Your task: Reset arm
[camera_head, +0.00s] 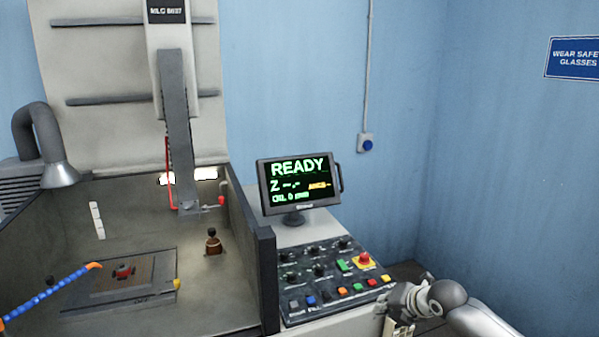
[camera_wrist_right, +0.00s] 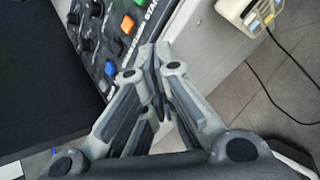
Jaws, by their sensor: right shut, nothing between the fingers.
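My right gripper (camera_head: 398,326) is at the lower right of the head view, beside the front right corner of the control panel (camera_head: 330,270). In the right wrist view my right gripper (camera_wrist_right: 152,62) is shut with its fingertips together and nothing between them. Its tips show near the panel's edge, where an orange and a green button are visible; whether they touch it I cannot tell. My left gripper is not in view.
A monitor (camera_head: 299,184) reading READY stands behind the panel. A red emergency button (camera_head: 364,258) sits on the panel. The machine's tank (camera_head: 215,265) is at left, with a dark side wall (camera_head: 266,280). A beige device (camera_wrist_right: 250,14) with a cable is near the floor.

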